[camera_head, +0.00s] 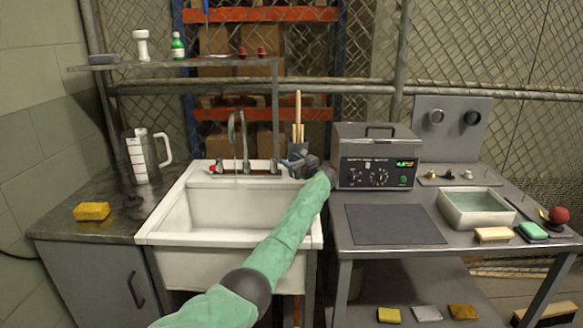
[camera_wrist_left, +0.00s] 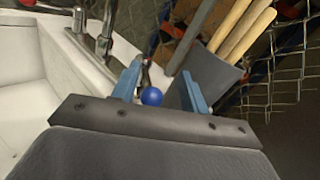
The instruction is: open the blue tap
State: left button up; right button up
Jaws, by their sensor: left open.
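The blue tap is a round blue knob (camera_wrist_left: 151,96) in the left wrist view, between the two blue fingers of my left gripper (camera_wrist_left: 162,85). A gap shows on the finger sides, so the gripper is open around or just above the knob; contact cannot be told. In the head view my left gripper (camera_head: 291,165) is at the right end of the sink's back ledge and hides the blue tap. The metal faucet (camera_head: 240,135) stands at the middle of the ledge. A red tap (camera_head: 213,168) is at its left. My right gripper is not in view.
A grey holder (camera_wrist_left: 212,70) with wooden handles (camera_wrist_left: 240,30) stands close beside the right finger. A grey tank machine (camera_head: 375,155) is right of my gripper. The white sink basin (camera_head: 235,210) is empty. A shelf (camera_head: 175,62) hangs above, with a post near the gripper.

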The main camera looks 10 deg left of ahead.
pick_arm(q)
notch_tip(320, 180, up, 2)
jog(key=s+d+r, duration=0.2)
jog(key=d+r, duration=0.1)
jog(key=d, duration=0.2)
jog(key=s+d+r+b, duration=0.1)
jog(key=s+d+r, duration=0.1)
jog(key=d, duration=0.4)
jog(key=shift+s+r+b, duration=0.2)
jog(key=shift+r+b, duration=0.1)
jog(key=shift+r, duration=0.5)
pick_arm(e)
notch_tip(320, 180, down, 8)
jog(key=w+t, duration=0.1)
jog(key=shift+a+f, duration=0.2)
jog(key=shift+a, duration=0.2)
